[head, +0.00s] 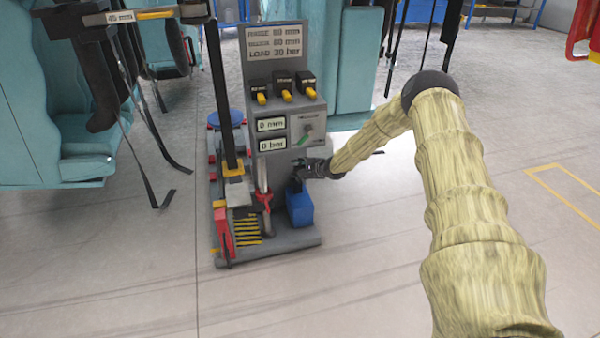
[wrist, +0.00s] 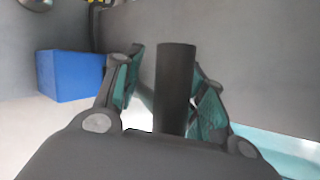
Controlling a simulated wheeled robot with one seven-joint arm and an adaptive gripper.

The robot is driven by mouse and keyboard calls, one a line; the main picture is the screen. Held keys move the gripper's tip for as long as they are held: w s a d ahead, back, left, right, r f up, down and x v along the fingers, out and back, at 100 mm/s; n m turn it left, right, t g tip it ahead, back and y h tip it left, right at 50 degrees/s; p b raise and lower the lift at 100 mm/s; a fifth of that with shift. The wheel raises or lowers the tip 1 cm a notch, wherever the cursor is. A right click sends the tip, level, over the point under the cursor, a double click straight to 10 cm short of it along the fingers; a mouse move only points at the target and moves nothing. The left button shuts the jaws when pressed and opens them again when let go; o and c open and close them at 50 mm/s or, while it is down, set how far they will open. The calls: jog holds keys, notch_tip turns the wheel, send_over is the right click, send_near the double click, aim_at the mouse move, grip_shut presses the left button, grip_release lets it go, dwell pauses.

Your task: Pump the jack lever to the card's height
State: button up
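The jack stand (head: 268,247) is on the floor in the head view. The card (head: 276,42) on its panel (head: 285,68) is blurry; its last line seems to read LOAD 30 bar. Below it, the height display (head: 271,125) reads 0 mm and the pressure display (head: 272,144) reads 0 bar. My gripper (head: 308,170) is at the stand's right side, below the panel. In the wrist view, my gripper (wrist: 168,95) is open, its fingers on either side of a dark cylinder (wrist: 175,88), seemingly the lever's grip. Clear space shows on the left of it; right contact cannot be told.
A blue box (head: 299,204) sits on the stand's base below my gripper; it also shows in the wrist view (wrist: 75,76). Teal seats (head: 80,140) stand left. Floor to the right is clear.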

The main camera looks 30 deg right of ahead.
jog(key=shift+s+f, duration=0.1)
jog(key=shift+f, duration=0.1)
jog(key=shift+s, duration=0.1)
jog(key=shift+s+d+r, duration=0.2)
jog(key=shift+s, duration=0.25)
jog(key=v, duration=1)
jog(key=shift+s+r, duration=0.25)
jog(key=shift+r, duration=0.1)
jog(key=shift+a, duration=0.15)
